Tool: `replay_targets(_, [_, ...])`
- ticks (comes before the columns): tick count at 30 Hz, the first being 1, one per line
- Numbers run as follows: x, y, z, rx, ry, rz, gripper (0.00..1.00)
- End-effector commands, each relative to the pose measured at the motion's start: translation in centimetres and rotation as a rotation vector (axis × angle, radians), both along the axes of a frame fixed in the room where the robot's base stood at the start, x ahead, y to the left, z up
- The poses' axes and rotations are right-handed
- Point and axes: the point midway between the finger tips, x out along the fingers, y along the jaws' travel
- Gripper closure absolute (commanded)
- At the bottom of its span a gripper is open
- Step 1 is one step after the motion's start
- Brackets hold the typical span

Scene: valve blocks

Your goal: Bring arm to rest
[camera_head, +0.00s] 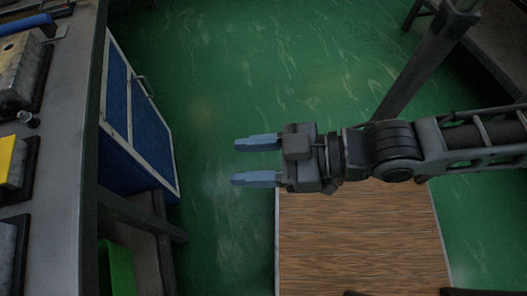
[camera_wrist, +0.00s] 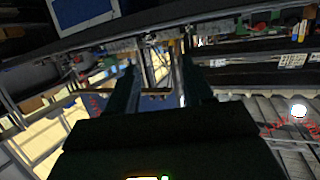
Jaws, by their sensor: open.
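My gripper (camera_head: 257,160) is in the middle of the head view, reaching in from the right on my dark arm. Its two blue-grey fingers point left and stand apart, with nothing between them.
A grey workbench (camera_head: 62,150) runs along the left, with valve blocks (camera_head: 22,70) and a yellow piece (camera_head: 12,160) on it. A blue cabinet (camera_head: 135,120) stands below. A wood-topped surface (camera_head: 360,240) lies beneath my arm. Green floor (camera_head: 250,60) is open beyond.

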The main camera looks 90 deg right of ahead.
Motion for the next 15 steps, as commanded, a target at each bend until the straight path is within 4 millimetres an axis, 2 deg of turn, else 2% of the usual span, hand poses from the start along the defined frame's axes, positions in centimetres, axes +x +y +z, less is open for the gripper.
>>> replay_targets(1, [-1.0,0.2,0.6,-0.004,0.002,0.013,0.48])
replay_targets(4, [-2.1,0.3,1.6,-0.007,-0.007,0.027,0.48])
replay_targets(15, [-2.5,0.4,2.1,-0.008,-0.012,0.034,0.48])
